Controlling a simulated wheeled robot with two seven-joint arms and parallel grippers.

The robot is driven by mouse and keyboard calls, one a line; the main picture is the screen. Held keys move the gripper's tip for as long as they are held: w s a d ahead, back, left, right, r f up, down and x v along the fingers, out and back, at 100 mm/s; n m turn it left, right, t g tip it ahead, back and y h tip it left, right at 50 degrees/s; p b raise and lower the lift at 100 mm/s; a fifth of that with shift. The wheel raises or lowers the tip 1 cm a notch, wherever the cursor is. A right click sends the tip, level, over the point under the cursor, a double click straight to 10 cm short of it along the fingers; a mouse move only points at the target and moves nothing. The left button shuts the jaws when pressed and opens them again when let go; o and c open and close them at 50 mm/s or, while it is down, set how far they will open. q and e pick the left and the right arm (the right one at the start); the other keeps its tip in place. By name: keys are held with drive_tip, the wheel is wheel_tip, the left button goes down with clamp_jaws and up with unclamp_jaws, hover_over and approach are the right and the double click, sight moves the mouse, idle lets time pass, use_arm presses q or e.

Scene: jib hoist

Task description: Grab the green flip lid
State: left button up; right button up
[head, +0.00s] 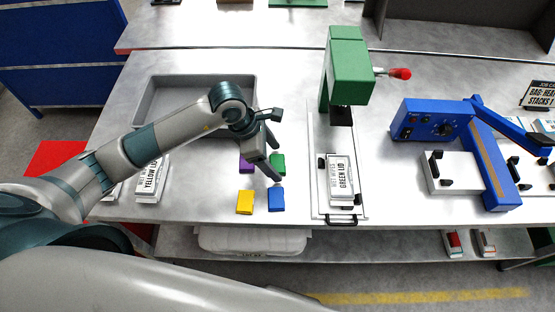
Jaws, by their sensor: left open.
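A small green lid (279,160) lies on the metal table, in a group with a purple lid (246,168), a yellow lid (244,203) and a blue lid (277,200). My left gripper (275,163) is open, with its fingers pointing down at the green lid and covering part of it. I cannot tell how high the fingertips are above it or whether they touch. The gripper also hides part of the purple lid. My right gripper is not in view.
A grey tray (166,99) lies behind my left arm. A green press (349,68) with a red-knobbed lever stands to the right, a white pack labelled "GREEN LID" (341,180) in front of it. A blue machine (432,118) stands farther right. A "YELLOW LID" pack (150,182) lies left.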

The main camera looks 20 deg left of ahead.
sight(274, 163)
use_arm(q)
drive_tip(key=shift+d+f, duration=0.1)
drive_tip(key=shift+f, duration=0.2)
drive_tip(key=shift+c, duration=0.5)
drive_tip(key=c, duration=1)
drive_tip(key=shift+r, duration=0.2)
drive_tip(key=shift+w+r+b, duration=0.1)
drive_tip(key=shift+r+b, duration=0.5)
wheel_tip(274, 163, up, 2)
drive_tip(key=shift+r+b, duration=0.2)
drive_tip(key=shift+b, duration=0.5)
drive_tip(key=d+r+b, duration=0.4)
drive_tip(key=d+r, duration=0.3)
drive_tip(key=d, duration=0.4)
drive_tip(key=shift+w+d, duration=0.3)
drive_tip(key=shift+w, duration=0.05)
